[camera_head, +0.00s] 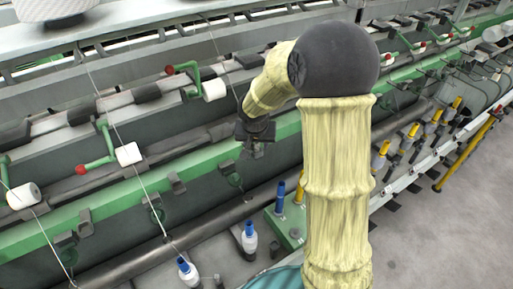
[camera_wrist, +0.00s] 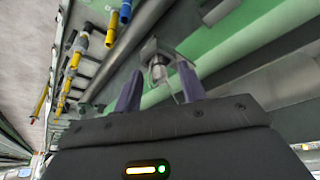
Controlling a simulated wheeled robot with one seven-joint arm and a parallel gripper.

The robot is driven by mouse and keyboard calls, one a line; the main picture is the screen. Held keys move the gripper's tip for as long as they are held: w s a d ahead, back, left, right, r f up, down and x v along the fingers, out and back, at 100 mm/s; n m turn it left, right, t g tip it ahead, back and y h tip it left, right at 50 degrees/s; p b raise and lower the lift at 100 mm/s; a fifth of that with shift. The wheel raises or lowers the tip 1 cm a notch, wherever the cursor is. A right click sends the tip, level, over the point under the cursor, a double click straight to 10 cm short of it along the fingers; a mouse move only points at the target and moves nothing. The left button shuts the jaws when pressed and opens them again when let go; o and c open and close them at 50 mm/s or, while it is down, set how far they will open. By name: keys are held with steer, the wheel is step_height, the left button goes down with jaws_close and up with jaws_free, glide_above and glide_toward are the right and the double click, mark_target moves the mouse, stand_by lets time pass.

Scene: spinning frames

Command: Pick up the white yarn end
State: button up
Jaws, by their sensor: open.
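White yarn strands show as thin lines in the head view; one strand (camera_head: 136,181) runs down past a white roller (camera_head: 128,154) to a blue-topped bobbin (camera_head: 187,270). I cannot make out a loose white yarn end for certain. My gripper (camera_head: 252,143) is over the green rail (camera_head: 215,153), right of that strand. In the wrist view my gripper (camera_wrist: 159,72) is open, its two dark fingers apart. A metal guide bracket (camera_wrist: 158,62) shows beyond and between the fingertips. A thin line near the right finger is too faint to identify. Nothing is visibly held.
Another blue-topped bobbin (camera_head: 249,238) stands below my gripper. Green crank arms with red knobs (camera_head: 169,70) and white rollers stick out along the machine. Yellow spindles (camera_head: 379,156) line the right side. Grey floor (camera_head: 460,220) is clear at the right.

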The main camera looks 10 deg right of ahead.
mark_target(256, 144)
steer(key=shift+c, duration=0.4)
steer(key=c, duration=0.7)
steer(key=shift+r, duration=0.15)
step_height(256, 144, up, 10)
steer(key=b, duration=0.1)
steer(key=shift+b, duration=0.35)
